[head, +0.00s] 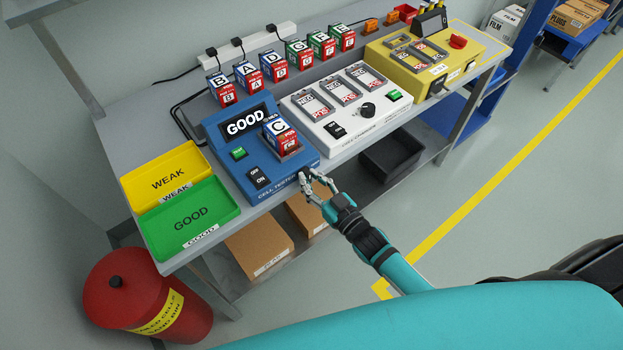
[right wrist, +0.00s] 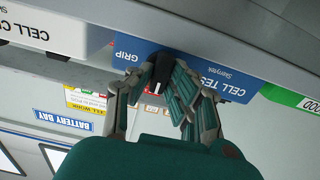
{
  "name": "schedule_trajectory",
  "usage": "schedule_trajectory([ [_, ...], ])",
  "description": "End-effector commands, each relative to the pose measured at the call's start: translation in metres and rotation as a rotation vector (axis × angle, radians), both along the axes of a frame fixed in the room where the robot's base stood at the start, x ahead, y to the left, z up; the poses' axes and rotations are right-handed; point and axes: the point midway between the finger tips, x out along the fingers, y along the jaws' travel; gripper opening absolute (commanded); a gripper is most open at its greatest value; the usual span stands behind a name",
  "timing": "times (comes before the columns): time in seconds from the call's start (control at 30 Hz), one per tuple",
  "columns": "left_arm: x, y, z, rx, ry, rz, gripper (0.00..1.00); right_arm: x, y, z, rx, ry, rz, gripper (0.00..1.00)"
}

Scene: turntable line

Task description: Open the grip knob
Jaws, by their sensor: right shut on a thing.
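The blue cell tester (head: 278,178) stands on the bench, its screen reading GOOD and cell C (head: 283,140) seated in it. My right gripper (head: 319,182) is at the tester's front right edge. In the right wrist view the black grip knob (right wrist: 160,70) sits on the tester's blue front face, beside the GRIP label. The knob has a white mark. My right gripper (right wrist: 158,92) is shut on the knob, with a finger on either side. In the head view the knob is hidden by the gripper. My left gripper is not in view.
Yellow WEAK (head: 165,176) and green GOOD (head: 190,215) trays lie left of the tester. A white charger (head: 340,140) and a yellow unit (head: 465,55) stand right of it. More lettered cells (head: 270,65) line the back. A red bin (head: 140,300) stands on the floor.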

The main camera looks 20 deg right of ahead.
Motion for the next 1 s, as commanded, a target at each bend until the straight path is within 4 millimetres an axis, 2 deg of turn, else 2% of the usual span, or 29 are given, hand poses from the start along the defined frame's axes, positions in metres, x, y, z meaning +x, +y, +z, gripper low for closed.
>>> schedule_trajectory([
  [0.3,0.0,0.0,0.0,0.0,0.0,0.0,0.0,0.0,-0.001,0.0,-0.005,-0.002,0.0,0.0],
  [0.33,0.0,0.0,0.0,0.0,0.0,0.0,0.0,0.0,-0.001,0.0,-0.005,-0.002,0.0,0.21],
  [0.37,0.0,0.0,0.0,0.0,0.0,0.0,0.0,0.0,-0.001,0.0,-0.005,-0.002,0.0,0.25],
  [0.67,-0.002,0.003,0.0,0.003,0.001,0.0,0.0,-0.001,-0.001,0.0,-0.003,-0.001,0.0,0.26],
  [0.83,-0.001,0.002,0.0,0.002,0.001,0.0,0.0,-0.019,-0.007,-0.001,-0.004,0.002,0.0,0.26],
  [1.0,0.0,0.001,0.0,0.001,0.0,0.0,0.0,-0.054,-0.019,-0.001,-0.004,0.004,0.0,0.26],
])
